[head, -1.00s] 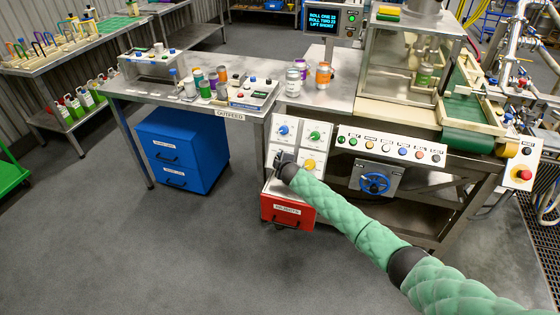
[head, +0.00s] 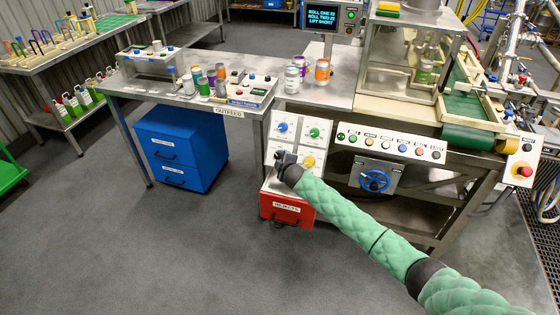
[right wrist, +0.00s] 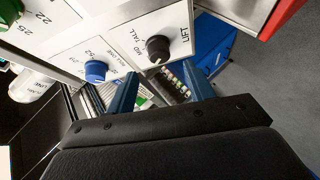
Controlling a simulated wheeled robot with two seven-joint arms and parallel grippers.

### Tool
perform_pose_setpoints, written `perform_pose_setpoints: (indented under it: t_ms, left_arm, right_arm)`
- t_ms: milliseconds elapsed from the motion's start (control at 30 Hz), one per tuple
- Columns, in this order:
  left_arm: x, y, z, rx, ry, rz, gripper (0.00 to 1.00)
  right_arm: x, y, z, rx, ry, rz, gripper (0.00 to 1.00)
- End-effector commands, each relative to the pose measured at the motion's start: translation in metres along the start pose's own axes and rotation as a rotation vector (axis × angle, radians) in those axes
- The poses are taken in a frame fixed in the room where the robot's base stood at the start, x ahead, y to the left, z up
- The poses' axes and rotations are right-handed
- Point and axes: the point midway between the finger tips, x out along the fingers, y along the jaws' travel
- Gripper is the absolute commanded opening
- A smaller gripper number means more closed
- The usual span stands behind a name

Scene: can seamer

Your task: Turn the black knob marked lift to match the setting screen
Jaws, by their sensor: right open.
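The black lift knob (right wrist: 158,48) sits on a white plate marked LIFT in the right wrist view, with MID and TALL legible beside it. Where its pointer sits is too small to tell. My right gripper (right wrist: 160,74) is open, its two blue fingers pointing at the plate just short of the knob, with nothing between them. In the head view the right gripper (head: 284,158) covers the knob on the lower left of the white knob panel (head: 299,127). The setting screen (head: 321,18) shows ROLL ONE, ROLL TWO and LIFT SHORT. My left gripper is out of view.
A blue knob (head: 282,127), a green knob (head: 314,133) and a yellow knob (head: 308,162) share the panel. A red rejects bin (head: 288,208) is below. The button strip (head: 390,143) and a blue handwheel (head: 375,181) lie to the right. Open floor is in front.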

Motion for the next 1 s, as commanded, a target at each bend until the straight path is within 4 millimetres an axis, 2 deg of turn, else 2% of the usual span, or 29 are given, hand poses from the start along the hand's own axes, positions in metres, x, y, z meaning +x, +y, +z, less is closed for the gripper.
perform_pose_setpoints:
  t_ms: [100,300,833,1000]
  left_arm:
    - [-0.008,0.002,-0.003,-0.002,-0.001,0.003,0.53]
    - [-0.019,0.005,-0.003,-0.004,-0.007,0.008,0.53]
    - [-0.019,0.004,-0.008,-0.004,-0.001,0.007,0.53]
    - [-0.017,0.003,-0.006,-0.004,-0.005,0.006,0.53]
  right_arm:
    - [-0.013,-0.002,0.001,0.000,0.000,0.000,0.53]
    - [-0.024,0.000,0.000,-0.001,0.000,0.000,0.53]
    - [-0.025,0.000,0.000,0.002,0.000,0.000,0.53]
    - [-0.025,-0.002,0.004,0.056,-0.021,-0.008,0.53]
